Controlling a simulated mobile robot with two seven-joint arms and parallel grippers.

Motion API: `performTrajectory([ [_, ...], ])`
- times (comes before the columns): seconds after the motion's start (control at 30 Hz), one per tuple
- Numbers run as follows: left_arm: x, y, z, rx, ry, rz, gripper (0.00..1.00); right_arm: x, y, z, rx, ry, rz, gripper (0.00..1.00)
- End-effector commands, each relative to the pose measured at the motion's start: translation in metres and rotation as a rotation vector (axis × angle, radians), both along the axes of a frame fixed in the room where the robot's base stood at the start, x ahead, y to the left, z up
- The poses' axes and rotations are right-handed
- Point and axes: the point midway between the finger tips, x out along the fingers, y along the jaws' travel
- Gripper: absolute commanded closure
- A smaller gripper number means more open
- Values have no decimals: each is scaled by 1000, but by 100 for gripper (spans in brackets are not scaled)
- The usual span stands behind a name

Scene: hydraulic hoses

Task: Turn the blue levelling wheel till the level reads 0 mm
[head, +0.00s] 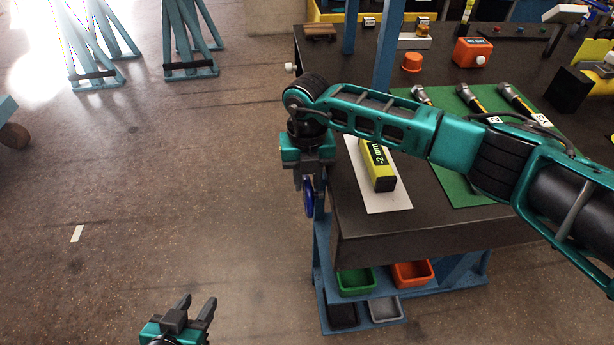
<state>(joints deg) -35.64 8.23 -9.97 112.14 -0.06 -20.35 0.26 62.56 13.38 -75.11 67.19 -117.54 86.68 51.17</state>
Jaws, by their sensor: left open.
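The blue levelling wheel (309,200) is seen nearly edge-on at the left side of the dark table. My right gripper (308,182) points down at the wheel from above, with its fingers around the wheel's upper part. Whether the fingers press on it is too small to tell. The yellow-green level (382,180) lies on a white strip on the table, and its display reads -2 mm. My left gripper (198,301) is open and empty over the floor at the bottom left, well apart from the table.
My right arm crosses above the table. Hoses (467,95) with metal ends lie on a green mat (455,185). An orange box (472,52) and an orange cap (412,62) stand farther back. Green (356,284) and orange (412,274) bins sit below the table. The left floor is mostly clear.

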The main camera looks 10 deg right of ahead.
Motion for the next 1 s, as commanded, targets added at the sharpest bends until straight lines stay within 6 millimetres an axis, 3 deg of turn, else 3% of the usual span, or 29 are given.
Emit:
performTrajectory([
  [0.23,2,0,2,0,-6,0,57,0,0,-1,0,0,0,72],
  [0.53,3,2,2,2,-6,3,57,0,0,0,0,0,0,100],
  [1.0,3,-3,-10,-8,3,-4,57,7,0,-3,-3,108,-1,100],
])
